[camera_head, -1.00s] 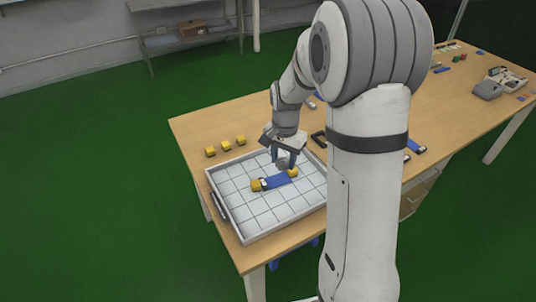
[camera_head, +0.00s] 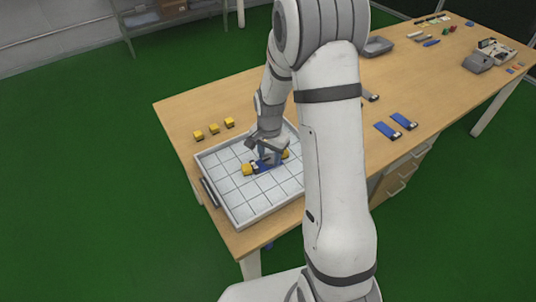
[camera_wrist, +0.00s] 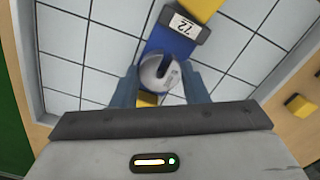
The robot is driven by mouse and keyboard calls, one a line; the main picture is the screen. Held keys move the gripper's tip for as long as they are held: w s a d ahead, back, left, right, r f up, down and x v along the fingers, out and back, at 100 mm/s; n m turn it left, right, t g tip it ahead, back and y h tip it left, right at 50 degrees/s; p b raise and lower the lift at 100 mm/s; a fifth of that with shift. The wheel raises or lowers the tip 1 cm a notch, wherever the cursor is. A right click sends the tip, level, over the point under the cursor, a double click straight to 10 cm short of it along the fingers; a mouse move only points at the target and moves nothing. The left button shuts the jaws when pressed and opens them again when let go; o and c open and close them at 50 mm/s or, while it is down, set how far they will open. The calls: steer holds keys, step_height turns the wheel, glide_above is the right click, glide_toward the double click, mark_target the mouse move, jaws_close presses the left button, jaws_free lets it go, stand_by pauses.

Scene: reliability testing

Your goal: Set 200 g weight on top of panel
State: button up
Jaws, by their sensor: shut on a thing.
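A blue panel (camera_head: 266,165) with a dark end and a white label reading 72 (camera_wrist: 185,26) spans two yellow blocks (camera_head: 247,169) inside the tray. It also shows in the wrist view (camera_wrist: 171,42). My gripper (camera_head: 268,157) is over the middle of the panel. Its blue fingers (camera_wrist: 160,88) are shut on the round silver weight (camera_wrist: 158,71), which is over the panel's blue face. I cannot tell whether the weight touches the panel. The weight's marking is not readable, and the head view hardly shows it.
The white gridded tray (camera_head: 240,208) has raised walls and a dark handle. Several yellow blocks (camera_head: 213,129) stand on the wooden table (camera_head: 180,110) beyond it. More blue panels (camera_head: 387,131) lie to the right, with a grey bin (camera_head: 377,46) farther back.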

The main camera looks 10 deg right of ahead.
steer(key=shift+r, duration=0.1)
steer(key=o, duration=1.1)
step_height(320, 180, up, 11)
steer(key=s+r+n+t, duration=0.1)
steer(key=s+r+n, duration=0.3)
steer(key=s, duration=0.6)
steer(key=s+r+n+t, duration=0.1)
steer(key=s+r+n, duration=0.4)
steer(key=s, duration=0.6)
steer(key=shift+s+a+r+t, duration=0.2)
steer(key=shift+a+r+t, duration=0.1)
steer(key=shift+r, duration=0.15)
